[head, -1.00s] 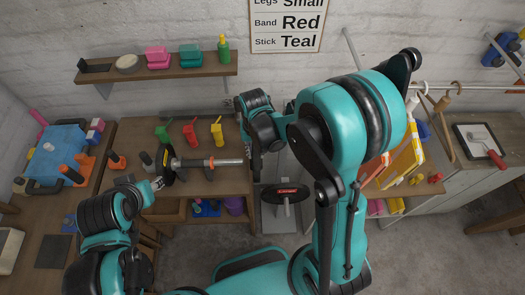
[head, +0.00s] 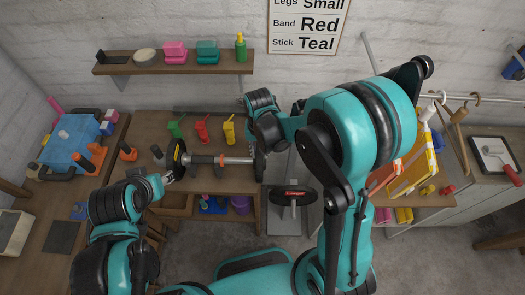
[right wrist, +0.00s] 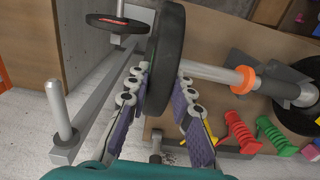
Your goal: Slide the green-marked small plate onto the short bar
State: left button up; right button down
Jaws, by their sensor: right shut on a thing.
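My right gripper (right wrist: 160,108) is shut on a black small plate (right wrist: 166,55), which stands on edge between the fingers. In the head view this plate (head: 261,160) is at the right end of the short bar (head: 238,161). In the right wrist view the silver bar (right wrist: 213,73) meets the plate's right face; I cannot tell if its tip is inside the hole. My left gripper (head: 167,178) is beside that plate, jaws unclear.
A red-labelled plate (head: 293,194) sits on a grey post stand right of the workbench. Green, red and yellow clamps (head: 202,130) lie behind the bar. A blue case (head: 70,140) is at left. A wall shelf (head: 175,65) is above.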

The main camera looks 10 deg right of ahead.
jog(key=shift+w+a+b, duration=0.25)
jog(key=shift+w+a, duration=0.25)
jog(key=shift+a, duration=1.2)
jog(key=shift+w+a+b, duration=0.2)
jog(key=shift+w+a, duration=0.25)
jog(key=shift+a, duration=1.2)
jog(key=shift+w+a+b, duration=0.25)
jog(key=shift+w+a, duration=0.25)
jog(key=shift+a, duration=1.2)
jog(key=shift+a, duration=0.1)
jog(key=c, duration=1.3)
grip_release()
jog(key=shift+o, duration=0.2)
notch_tip(320, 180, up, 12)
